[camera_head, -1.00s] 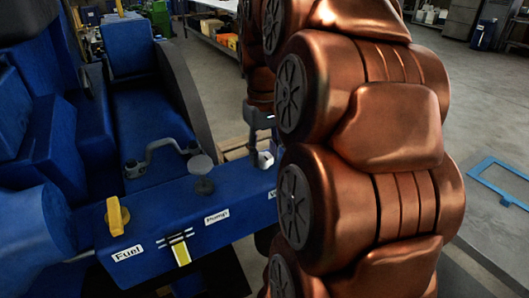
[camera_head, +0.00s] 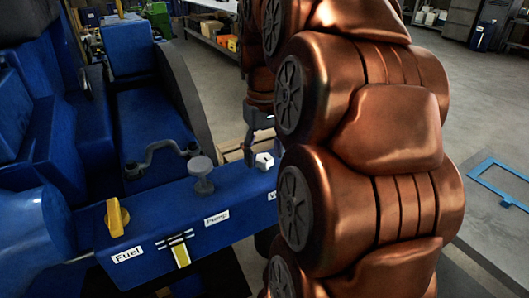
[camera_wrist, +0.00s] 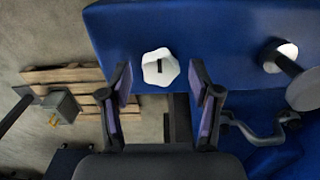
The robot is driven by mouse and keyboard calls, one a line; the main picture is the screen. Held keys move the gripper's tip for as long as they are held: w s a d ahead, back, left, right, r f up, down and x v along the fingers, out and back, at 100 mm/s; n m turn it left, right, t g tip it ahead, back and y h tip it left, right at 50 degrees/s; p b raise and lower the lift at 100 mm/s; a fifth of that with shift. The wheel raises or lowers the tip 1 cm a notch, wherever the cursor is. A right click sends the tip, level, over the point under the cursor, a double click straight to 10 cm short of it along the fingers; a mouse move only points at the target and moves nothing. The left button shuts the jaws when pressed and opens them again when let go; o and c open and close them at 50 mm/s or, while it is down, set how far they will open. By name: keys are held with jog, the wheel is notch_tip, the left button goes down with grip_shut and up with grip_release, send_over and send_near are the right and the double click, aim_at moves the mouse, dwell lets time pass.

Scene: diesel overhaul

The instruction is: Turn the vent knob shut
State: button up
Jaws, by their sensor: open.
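The vent knob (camera_head: 264,161) is a white lobed knob on top of the blue housing, near its right end. In the wrist view the knob (camera_wrist: 160,67) has a short dark mark at its centre and lies between and just beyond the fingertips. My gripper (camera_head: 257,146) is above and beside the knob in the head view. In the wrist view my gripper (camera_wrist: 161,82) is open, with a finger on each side and nothing held. The label below the knob is mostly hidden by my arm.
A grey pump plunger (camera_head: 202,175) stands left of the knob. A yellow fuel knob (camera_head: 116,217) and a yellow-tipped lever (camera_head: 180,252) sit further left. A grey pipe (camera_wrist: 262,132) is near the right finger. A wooden pallet (camera_wrist: 75,85) lies on the floor.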

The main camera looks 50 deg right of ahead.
aim_at(264, 157)
jog(key=shift+r, duration=3.6)
